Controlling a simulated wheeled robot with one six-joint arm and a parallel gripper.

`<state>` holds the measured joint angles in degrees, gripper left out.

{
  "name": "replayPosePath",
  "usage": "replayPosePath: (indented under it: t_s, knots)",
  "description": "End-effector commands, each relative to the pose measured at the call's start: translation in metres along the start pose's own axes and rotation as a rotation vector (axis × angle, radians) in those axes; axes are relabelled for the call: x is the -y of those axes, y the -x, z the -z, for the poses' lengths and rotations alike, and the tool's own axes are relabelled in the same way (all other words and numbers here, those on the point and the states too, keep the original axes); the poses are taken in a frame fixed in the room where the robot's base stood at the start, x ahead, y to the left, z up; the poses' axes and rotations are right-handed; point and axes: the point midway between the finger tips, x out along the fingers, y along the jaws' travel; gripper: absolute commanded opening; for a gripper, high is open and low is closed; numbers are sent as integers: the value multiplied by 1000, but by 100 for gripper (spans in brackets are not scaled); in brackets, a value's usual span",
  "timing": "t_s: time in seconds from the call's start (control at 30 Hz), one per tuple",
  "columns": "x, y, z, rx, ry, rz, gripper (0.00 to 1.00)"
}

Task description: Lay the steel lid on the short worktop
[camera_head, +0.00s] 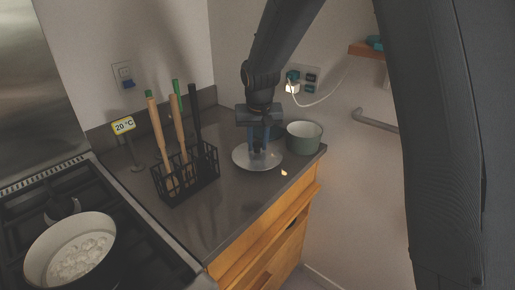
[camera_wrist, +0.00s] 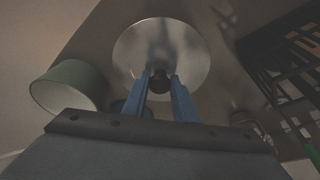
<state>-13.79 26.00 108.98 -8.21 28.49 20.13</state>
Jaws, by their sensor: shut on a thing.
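The steel lid (camera_head: 243,159) is a round, shiny disc at the right end of the short worktop (camera_head: 215,215). My gripper (camera_head: 258,148) points down over it, its blue fingers shut on the lid's dark knob. In the wrist view the lid (camera_wrist: 185,45) lies beyond my gripper (camera_wrist: 160,84), with the black knob between the two fingertips. The lid looks level and at or very close to the worktop surface; I cannot tell whether it touches.
A green-grey pot (camera_head: 304,138) stands just right of the lid near the worktop's edge. A black wire rack (camera_head: 190,177) with wooden-handled utensils stands to the left. A pan (camera_head: 70,250) sits on the stove at left. The front worktop is clear.

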Motion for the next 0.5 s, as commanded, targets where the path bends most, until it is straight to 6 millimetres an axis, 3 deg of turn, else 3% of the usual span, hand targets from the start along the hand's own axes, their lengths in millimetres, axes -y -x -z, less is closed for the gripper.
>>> replayPosePath:
  t_s: [0.17, 0.5]
  knots:
    - [-1, -22, -7, 2, 1, -1, 0]
    - [-1, -26, -7, -1, -1, -1, 0]
